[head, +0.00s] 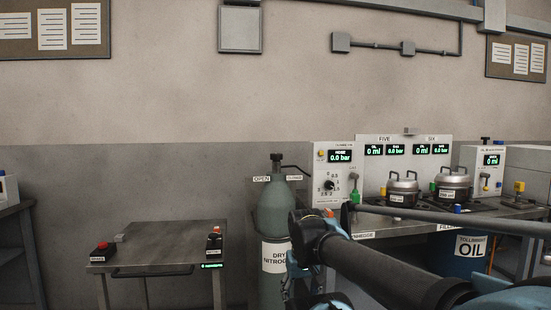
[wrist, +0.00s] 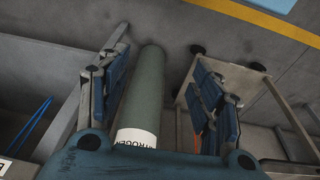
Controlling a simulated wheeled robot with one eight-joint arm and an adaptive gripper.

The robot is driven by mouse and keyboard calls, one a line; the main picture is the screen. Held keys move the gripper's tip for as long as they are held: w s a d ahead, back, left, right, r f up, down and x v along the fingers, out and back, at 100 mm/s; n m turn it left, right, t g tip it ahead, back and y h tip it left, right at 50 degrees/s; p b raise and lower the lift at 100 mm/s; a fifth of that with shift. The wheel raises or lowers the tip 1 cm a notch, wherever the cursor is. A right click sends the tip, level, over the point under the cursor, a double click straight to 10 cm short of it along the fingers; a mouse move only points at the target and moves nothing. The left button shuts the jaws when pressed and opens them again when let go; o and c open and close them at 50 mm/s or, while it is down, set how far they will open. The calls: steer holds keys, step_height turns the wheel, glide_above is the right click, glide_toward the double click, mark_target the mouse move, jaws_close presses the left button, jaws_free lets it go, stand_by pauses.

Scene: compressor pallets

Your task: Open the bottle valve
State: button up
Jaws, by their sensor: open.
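The grey-green nitrogen bottle (head: 273,213) stands upright left of the workbench in the head view. Its dark valve knob (head: 275,157) is on top, between a label reading OPEN on the left and another on the right. My gripper (head: 289,284) is low, in front of the bottle's right side and well below the valve, partly hidden by my arm. In the wrist view my open gripper (wrist: 160,82) has its blue-padded fingers at left and right, with the bottle (wrist: 147,90) showing between them. No contact is visible. The valve is not seen in the wrist view.
A small metal table (head: 160,246) with a red button stands left of the bottle. The workbench (head: 385,230) at right carries gauge panels (head: 333,176) and two metal pots. A blue oil drum (head: 470,255) stands under it. The wall area above the valve is clear.

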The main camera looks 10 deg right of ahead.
steer(key=w+d+r+m+h, duration=0.2)
steer(key=w+d+r+h, duration=0.1)
steer(key=w+r, duration=0.75)
steer(key=m+t+h, duration=0.6)
steer(key=m+t, duration=0.1)
glide_toward(276, 155)
steer(key=x, duration=0.4)
steer(key=w+x, duration=0.1)
steer(key=x, duration=0.7)
steer(key=shift+w+a+r, duration=0.25)
steer(key=shift+a+r, duration=0.05)
steer(key=c, duration=1.1)
steer(key=shift+o, duration=0.2)
steer(key=shift+a, duration=0.15)
